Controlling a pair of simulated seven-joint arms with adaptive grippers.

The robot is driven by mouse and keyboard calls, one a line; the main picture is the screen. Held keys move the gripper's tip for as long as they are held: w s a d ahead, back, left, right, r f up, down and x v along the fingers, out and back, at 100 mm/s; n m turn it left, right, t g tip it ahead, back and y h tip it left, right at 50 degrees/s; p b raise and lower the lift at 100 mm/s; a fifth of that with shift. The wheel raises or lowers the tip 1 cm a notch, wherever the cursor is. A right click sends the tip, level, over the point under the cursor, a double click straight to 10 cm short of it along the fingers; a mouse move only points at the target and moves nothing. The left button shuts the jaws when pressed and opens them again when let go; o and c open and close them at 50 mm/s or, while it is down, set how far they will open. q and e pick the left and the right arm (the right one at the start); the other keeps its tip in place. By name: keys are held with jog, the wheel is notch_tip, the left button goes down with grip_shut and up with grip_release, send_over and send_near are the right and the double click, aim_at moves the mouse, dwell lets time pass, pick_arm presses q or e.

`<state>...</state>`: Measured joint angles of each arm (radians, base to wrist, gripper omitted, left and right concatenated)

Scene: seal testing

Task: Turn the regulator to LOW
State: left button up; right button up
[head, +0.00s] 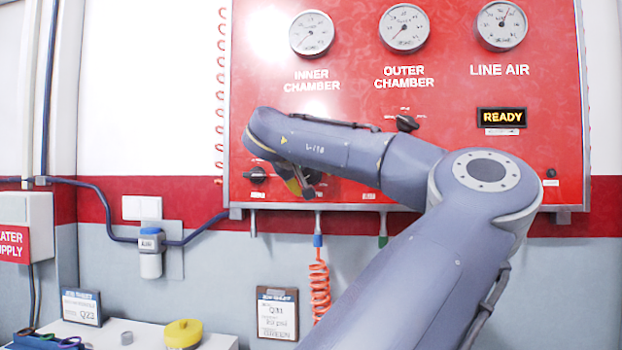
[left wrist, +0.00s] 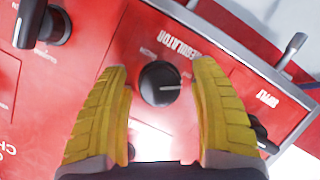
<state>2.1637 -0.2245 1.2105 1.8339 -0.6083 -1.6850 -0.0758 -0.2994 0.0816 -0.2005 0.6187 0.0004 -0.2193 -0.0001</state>
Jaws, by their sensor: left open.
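The regulator is a round black knob (left wrist: 160,84) on the red panel, under the upside-down word REGULATOR in the left wrist view. A white mark on it points to the right of that picture. The small position labels around it are too small or blurred to read. My left gripper (left wrist: 160,68) is open, its yellow fingers on either side of the knob with visible gaps, so it does not grip it. In the head view the left gripper (head: 300,187) is in front of the panel's lower left, and my arm largely hides the regulator. My right gripper is not seen.
The red panel (head: 350,105) also carries gauges, a READY display (head: 501,116), an upper black knob (head: 406,123) and a lower left black knob (head: 256,174). Another black knob (left wrist: 42,22) is close in the wrist view. An orange coiled hose (head: 319,285) hangs below.

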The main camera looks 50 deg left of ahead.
pick_arm(q)
jog(key=v, duration=1.2)
jog(key=s+d+r+m+g+y, duration=0.1)
jog(key=d+r+m+g+y, duration=0.15)
jog(key=d+m, duration=0.25)
jog(key=x, duration=1.6)
jog(key=shift+w+a, duration=0.1)
jog(key=shift+a, duration=0.15)
jog(key=c, duration=1.3)
